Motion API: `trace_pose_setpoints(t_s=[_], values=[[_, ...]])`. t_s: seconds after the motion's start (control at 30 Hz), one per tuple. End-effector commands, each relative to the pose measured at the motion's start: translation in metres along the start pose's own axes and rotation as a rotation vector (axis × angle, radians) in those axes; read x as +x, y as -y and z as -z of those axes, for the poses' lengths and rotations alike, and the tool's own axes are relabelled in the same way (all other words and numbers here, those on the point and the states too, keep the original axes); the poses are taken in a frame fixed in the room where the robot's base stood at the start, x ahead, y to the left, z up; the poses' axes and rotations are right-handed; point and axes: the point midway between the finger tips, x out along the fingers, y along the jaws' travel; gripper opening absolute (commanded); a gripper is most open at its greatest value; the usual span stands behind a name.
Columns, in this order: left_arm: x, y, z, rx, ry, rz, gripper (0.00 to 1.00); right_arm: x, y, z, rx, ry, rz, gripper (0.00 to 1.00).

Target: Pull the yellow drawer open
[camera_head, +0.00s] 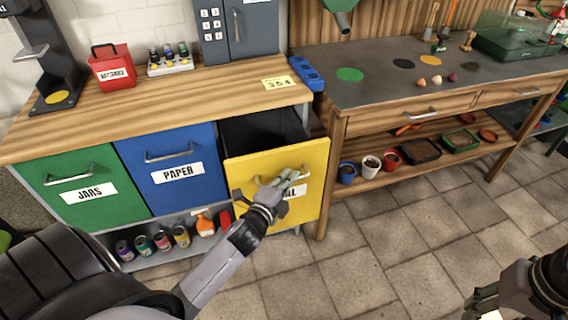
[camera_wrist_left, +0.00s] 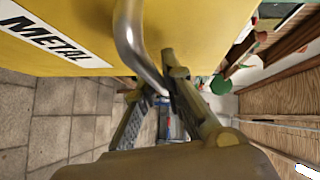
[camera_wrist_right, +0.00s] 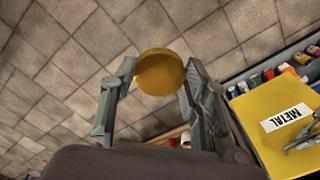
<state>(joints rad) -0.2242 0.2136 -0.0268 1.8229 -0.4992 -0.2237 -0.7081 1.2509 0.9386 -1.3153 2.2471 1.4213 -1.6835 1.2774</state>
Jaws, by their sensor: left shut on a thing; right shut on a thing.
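The yellow drawer (camera_head: 255,168), labelled METAL, stands pulled out from the cabinet. Its dark inside shows behind the front panel. My left gripper (camera_head: 284,180) is shut on the drawer's metal handle (camera_head: 300,172). In the left wrist view the handle (camera_wrist_left: 128,35) runs down between the fingers (camera_wrist_left: 165,92), with the yellow front (camera_wrist_left: 190,25) above. My right gripper (camera_wrist_right: 158,85) is shut on a round golden disc-like thing (camera_wrist_right: 160,72), held over the tiled floor. In the head view only part of the right gripper (camera_head: 483,300) shows at the lower right, apart from the drawer.
A green JARS drawer (camera_head: 85,185) and a blue PAPER drawer (camera_head: 172,165) are shut left of the yellow one. Cans (camera_head: 162,241) and bottles stand on the shelf below. A workbench (camera_head: 400,95) with pots underneath stands to the right. The floor in front is clear.

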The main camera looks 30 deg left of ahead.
Motion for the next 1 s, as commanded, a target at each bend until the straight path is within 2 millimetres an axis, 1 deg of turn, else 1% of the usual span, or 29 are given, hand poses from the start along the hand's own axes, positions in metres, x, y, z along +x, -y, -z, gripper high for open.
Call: trace_pose_setpoints(t_s=[0.03,0.2,0.4,0.57,0.87,0.9,1.0], values=[[-0.007,0.0,0.006,0.002,0.003,0.0,0.0,-0.003,0.001,0.0,-0.001,0.0,0.001,0.34],[-0.027,-0.004,0.026,0.003,0.002,0.006,0.0,-0.005,0.001,0.0,-0.001,0.0,0.001,0.34],[-0.041,-0.01,0.04,0.005,0.003,0.006,0.0,-0.006,0.0,0.0,-0.001,0.0,0.001,0.34],[-0.045,-0.011,0.044,0.006,0.002,0.006,0.0,-0.006,0.0,0.0,-0.001,0.0,0.0,0.34],[-0.044,-0.011,0.044,0.007,0.002,0.007,0.0,-0.006,0.0,0.0,-0.001,0.0,0.001,0.34],[-0.044,-0.011,0.044,0.007,0.002,0.006,0.12,-0.006,0.0,0.0,-0.001,0.0,0.001,0.34],[-0.044,-0.011,0.044,0.006,0.002,0.007,0.18,-0.006,0.0,0.0,-0.001,0.0,0.001,0.34]])
